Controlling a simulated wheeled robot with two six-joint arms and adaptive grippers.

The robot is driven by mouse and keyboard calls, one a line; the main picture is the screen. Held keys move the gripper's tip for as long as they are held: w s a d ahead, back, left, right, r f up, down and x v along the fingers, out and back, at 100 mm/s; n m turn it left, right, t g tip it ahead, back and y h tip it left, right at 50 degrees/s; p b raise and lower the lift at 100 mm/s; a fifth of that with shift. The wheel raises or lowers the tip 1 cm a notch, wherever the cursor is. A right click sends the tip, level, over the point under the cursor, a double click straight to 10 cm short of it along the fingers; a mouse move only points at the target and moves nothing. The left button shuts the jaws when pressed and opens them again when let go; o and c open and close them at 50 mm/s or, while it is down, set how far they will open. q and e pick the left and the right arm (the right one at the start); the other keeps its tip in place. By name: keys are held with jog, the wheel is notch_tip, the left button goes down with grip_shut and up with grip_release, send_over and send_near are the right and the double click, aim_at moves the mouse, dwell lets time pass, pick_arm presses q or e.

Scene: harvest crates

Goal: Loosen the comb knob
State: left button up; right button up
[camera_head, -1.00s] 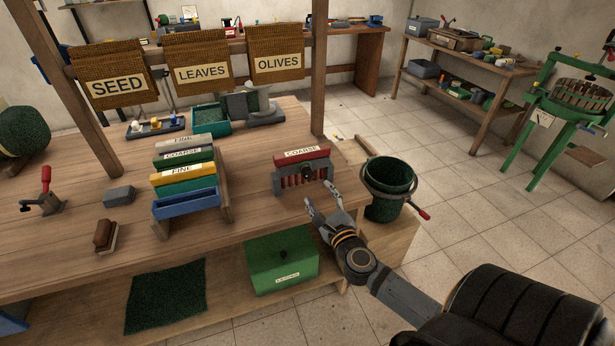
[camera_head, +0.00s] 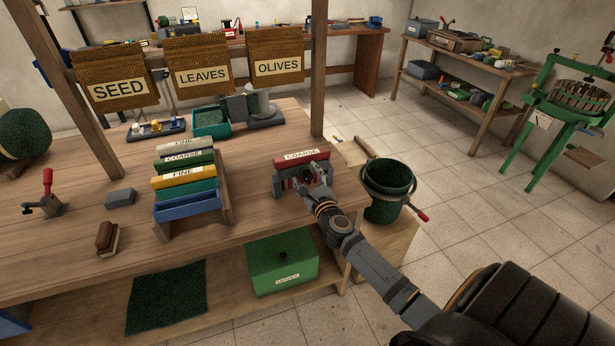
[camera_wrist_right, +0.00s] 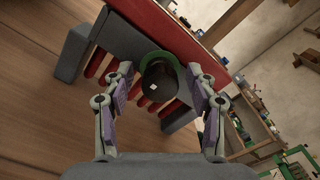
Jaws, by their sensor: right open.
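The comb unit, with a red bar (camera_head: 302,157) labelled COARSE and a grey frame (camera_head: 277,181), stands near the right end of the wooden table. In the right wrist view its dark round knob (camera_wrist_right: 160,79), with a green ring at its base, sits in front of the red tines (camera_wrist_right: 97,62). My right gripper (camera_head: 312,176) is at the front of the comb. In the right wrist view its open fingers (camera_wrist_right: 164,85) stand on either side of the knob, with gaps visible. In the head view the gripper partly hides the knob. My left gripper is not in view.
A rack holds several labelled comb bars (camera_head: 184,180) to the left. A dark green bucket (camera_head: 388,178) with a red-ended handle stands to the right, and a green box (camera_head: 283,262) sits on the shelf below. Bare table (camera_head: 250,187) lies between rack and comb.

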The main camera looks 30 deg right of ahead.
jog(key=shift+c, duration=0.3)
jog(key=c, duration=1.1)
jog(key=shift+r+n+p, duration=0.1)
jog(key=shift+n+p, duration=1.25)
jog(key=shift+n, duration=0.05)
jog(key=n+p, duration=0.3)
jog(key=n, duration=0.2)
jog(key=shift+a+n, duration=0.1)
jog(key=shift+n, duration=0.2)
jog(key=n+p, duration=0.3)
jog(key=n, duration=0.2)
jog(key=shift+f, duration=0.2)
jog(key=n+p, duration=0.2)
jog(key=n, duration=0.3)
jog(key=o, duration=1.2)
jog(key=shift+f, duration=0.15)
jog(key=shift+c, duration=0.2)
